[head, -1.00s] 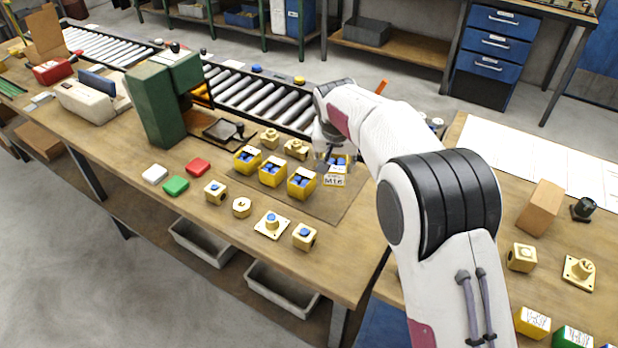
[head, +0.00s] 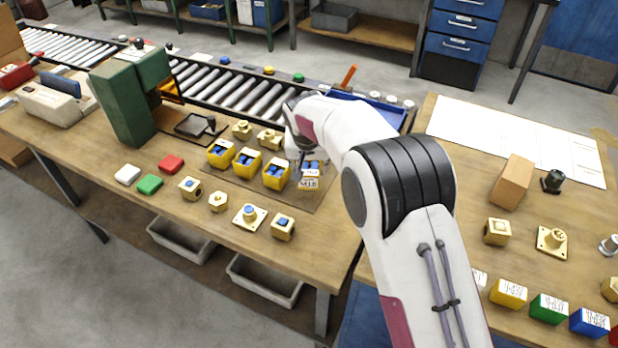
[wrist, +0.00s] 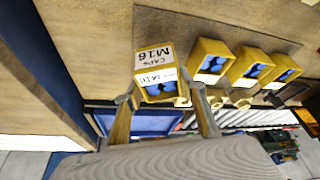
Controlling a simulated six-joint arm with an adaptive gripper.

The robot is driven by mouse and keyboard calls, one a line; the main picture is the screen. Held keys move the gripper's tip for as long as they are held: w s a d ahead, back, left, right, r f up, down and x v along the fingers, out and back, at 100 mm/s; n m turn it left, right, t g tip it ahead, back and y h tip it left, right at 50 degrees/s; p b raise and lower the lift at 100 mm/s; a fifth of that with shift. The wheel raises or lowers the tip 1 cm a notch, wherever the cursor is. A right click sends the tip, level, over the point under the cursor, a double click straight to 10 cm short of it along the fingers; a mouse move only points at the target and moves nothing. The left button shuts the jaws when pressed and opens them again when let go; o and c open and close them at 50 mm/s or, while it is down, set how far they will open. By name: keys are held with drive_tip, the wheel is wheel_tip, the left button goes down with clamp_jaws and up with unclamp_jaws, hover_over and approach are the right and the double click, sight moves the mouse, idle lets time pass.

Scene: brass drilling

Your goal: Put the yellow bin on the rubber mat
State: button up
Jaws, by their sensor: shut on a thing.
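The yellow bin (head: 309,183) has a white label reading M16 and blue pieces inside. It is at the right end of a row of similar yellow bins. My gripper (head: 301,163) is shut on it, mostly hidden by my arm in the head view. In the wrist view the bin (wrist: 156,73) is between the two fingers (wrist: 160,98), its label reading CAPS M16. The rubber mat (head: 296,203) is a thin grey-brown sheet on the bench, also in the wrist view (wrist: 200,22). The bin is at the mat's right part; I cannot tell whether it touches it.
Three other yellow bins (head: 247,163) stand just left of the held one. Brass parts (head: 250,216) lie along the front and behind. A green machine (head: 124,103) stands left, a roller conveyor (head: 240,92) behind. A blue tray (head: 385,108) is behind my arm.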

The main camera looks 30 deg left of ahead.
sight(309, 178)
drive_tip(key=shift+f, duration=2.1)
drive_tip(key=shift+f, duration=0.1)
drive_tip(key=o, duration=1.1)
drive_tip(key=shift+o, duration=0.2)
drive_tip(key=v, duration=1.2)
